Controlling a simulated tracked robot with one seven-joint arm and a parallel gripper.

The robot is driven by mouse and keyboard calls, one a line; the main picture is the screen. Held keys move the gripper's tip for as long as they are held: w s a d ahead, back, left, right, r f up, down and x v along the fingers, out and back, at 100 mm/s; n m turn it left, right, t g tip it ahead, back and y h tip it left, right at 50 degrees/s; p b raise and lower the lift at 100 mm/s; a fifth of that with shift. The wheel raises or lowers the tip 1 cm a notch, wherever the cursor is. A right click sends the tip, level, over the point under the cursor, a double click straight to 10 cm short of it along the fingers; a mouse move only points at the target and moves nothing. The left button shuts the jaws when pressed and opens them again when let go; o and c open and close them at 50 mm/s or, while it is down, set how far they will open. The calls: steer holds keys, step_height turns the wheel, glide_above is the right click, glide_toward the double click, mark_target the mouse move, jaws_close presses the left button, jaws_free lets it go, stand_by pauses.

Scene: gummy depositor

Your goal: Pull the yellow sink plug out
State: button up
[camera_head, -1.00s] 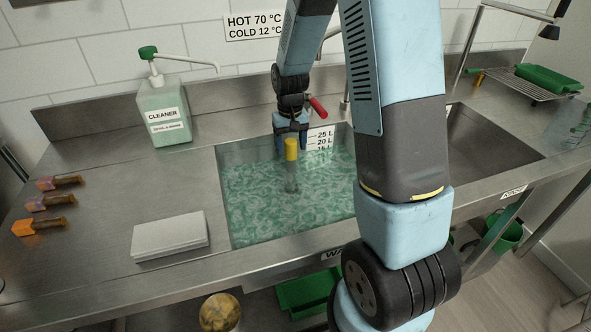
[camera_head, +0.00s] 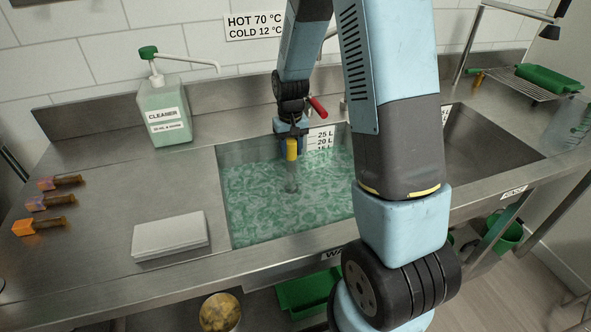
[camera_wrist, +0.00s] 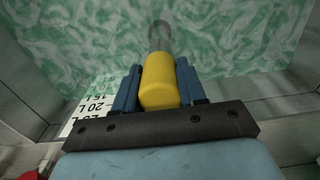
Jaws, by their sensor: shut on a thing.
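The yellow sink plug (camera_head: 292,151) stands upright in the left basin, its yellow top above the water. A grey stem runs down from it into the green, foamy water (camera_head: 260,200); its lower end is hidden below the surface. My gripper (camera_head: 290,145) is over the back of the basin, its blue fingers around the yellow top. In the wrist view the yellow plug top (camera_wrist: 160,80) sits between the two fingers (camera_wrist: 160,88), one on each side, and the grey stem (camera_wrist: 160,38) runs on into the water.
A red-handled tap (camera_head: 317,106) is close behind my gripper. The right basin (camera_head: 480,140) looks empty.

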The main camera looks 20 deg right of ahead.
jaws_close()
steer(key=shift+r, duration=0.15)
steer(key=shift+r, duration=4.5)
steer(key=shift+o, duration=0.9)
jaws_free()
jaws_close()
